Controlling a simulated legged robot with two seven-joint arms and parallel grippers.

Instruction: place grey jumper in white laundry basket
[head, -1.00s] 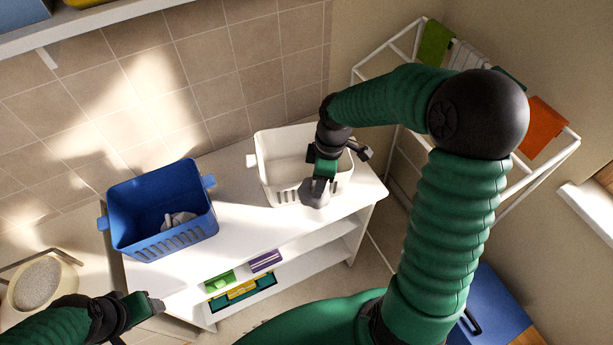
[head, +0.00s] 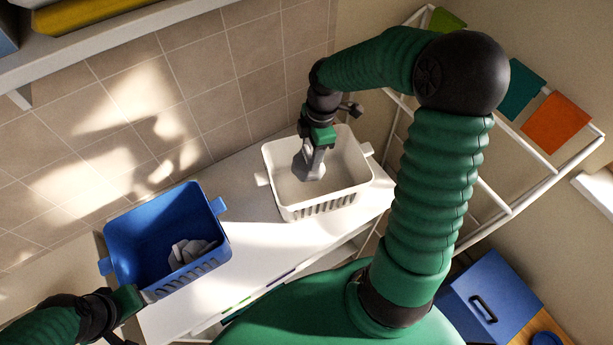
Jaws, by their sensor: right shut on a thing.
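The white laundry basket (head: 345,195) stands on the white shelf unit, below the tiled wall. My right gripper (head: 316,148) points down over the basket's open top and is shut on the grey jumper (head: 311,168). The jumper hangs within the basket's outline; I cannot tell whether it touches the floor of the basket. My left gripper (head: 140,299) is at the lower left, beside the front of the blue basket; its fingers are too unclear to tell open from shut.
A blue basket (head: 140,230) holding pale grey cloth (head: 190,251) stands left on the same white top (head: 250,235). A white drying rack (head: 505,215) with coloured cloths is at the right. A wall shelf (head: 120,40) runs along the upper left. Bare top separates the baskets.

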